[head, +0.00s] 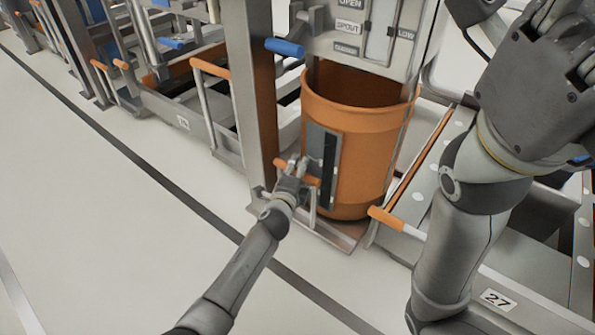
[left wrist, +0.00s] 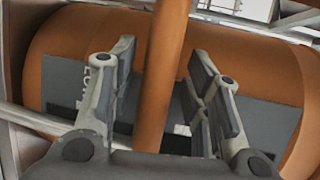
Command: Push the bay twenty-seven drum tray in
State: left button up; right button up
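An orange drum (head: 348,125) stands upright on a low metal tray (head: 343,238) in the bay at the middle of the head view. The tray's orange handle (head: 311,180) sits on a metal frame in front of the drum. My left gripper (head: 297,168) is at this handle. In the left wrist view the orange handle bar (left wrist: 158,85) runs between the fingers of my left gripper (left wrist: 163,72), which stand open with a gap on both sides. My right gripper (head: 548,75) is raised at the upper right, its fingertips unclear.
A number 27 label (head: 497,299) is on the rail at lower right. Another orange handle (head: 386,218) is right of the drum. A metal post (head: 250,90) stands left of it. The floor at left is clear.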

pick_arm(q)
jog(key=shift+a, duration=0.1)
jog(key=shift+s+a, duration=0.2)
jog(key=shift+s, duration=0.2)
jog(key=v, duration=1.1)
jog(key=shift+s+d+r, duration=0.1)
jog(key=shift+d+r, duration=0.05)
